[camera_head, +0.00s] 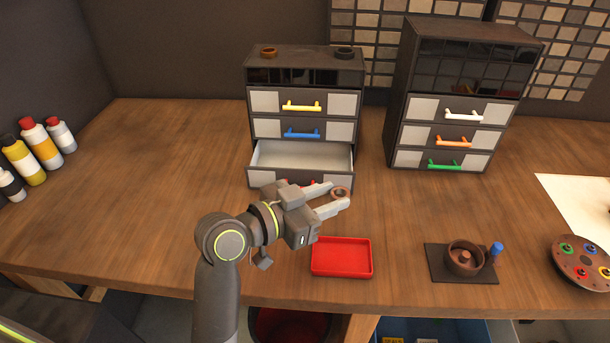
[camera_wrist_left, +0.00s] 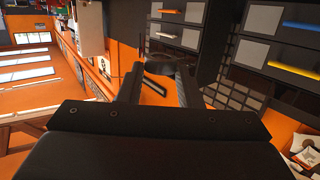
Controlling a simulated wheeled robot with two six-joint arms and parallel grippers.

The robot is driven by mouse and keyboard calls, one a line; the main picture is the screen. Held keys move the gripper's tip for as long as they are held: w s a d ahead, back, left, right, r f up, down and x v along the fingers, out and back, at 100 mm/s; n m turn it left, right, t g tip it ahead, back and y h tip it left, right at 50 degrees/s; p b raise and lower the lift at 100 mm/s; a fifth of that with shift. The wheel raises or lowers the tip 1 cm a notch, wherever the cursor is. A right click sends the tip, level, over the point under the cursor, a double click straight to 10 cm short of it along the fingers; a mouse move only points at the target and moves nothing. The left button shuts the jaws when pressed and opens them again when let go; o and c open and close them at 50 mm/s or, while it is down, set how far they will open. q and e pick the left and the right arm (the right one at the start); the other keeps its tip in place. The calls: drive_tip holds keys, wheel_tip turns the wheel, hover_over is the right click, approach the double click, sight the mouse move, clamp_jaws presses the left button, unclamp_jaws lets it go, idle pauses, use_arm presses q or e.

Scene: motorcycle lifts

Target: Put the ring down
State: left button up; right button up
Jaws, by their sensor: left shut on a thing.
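My left gripper (camera_head: 335,199) is shut on a brown ring (camera_head: 340,192) and holds it between its fingertips, in front of the left drawer unit (camera_head: 305,122). The ring also shows dark between the fingers in the left wrist view (camera_wrist_left: 159,63). The ring is behind a shallow red tray (camera_head: 342,257) in the head view, and I cannot tell its exact height above the table. The bottom drawer (camera_head: 300,156) of the left unit is pulled open and looks empty; its red handle is partly hidden by the gripper. My right gripper is not in view.
Two more rings, one brown (camera_head: 268,52) and one dark (camera_head: 344,52), lie on top of the left unit. A second drawer unit (camera_head: 452,100) stands to the right, its drawers shut. A round brown pot (camera_head: 464,258) sits on a dark plate. Bottles (camera_head: 41,143) stand far left. Bare wood lies between.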

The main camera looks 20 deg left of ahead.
use_arm(q)
drive_tip(key=d+f+m+g+h, duration=0.1)
drive_tip(key=d, duration=0.1)
drive_tip(key=s+d+f+m+g+h, duration=0.1)
drive_tip(key=d+m+g, duration=0.1)
drive_tip(key=s+d+f+m+g+h, duration=0.1)
drive_tip(key=d+g+h, duration=0.1)
drive_tip(key=shift+d+f+m, duration=0.15)
drive_tip(key=shift+f+m, duration=0.15)
drive_tip(key=a+m+g, duration=0.1)
drive_tip(key=g, duration=0.1)
drive_tip(key=a+m+g+h, duration=0.1)
drive_tip(key=m+g, duration=0.1)
drive_tip(key=s+a+m+g, duration=0.1)
drive_tip(key=g, duration=0.1)
drive_tip(key=shift+s+m+h, duration=0.1)
drive_tip(key=shift+m+h, duration=0.2)
drive_tip(key=shift+h, duration=0.1)
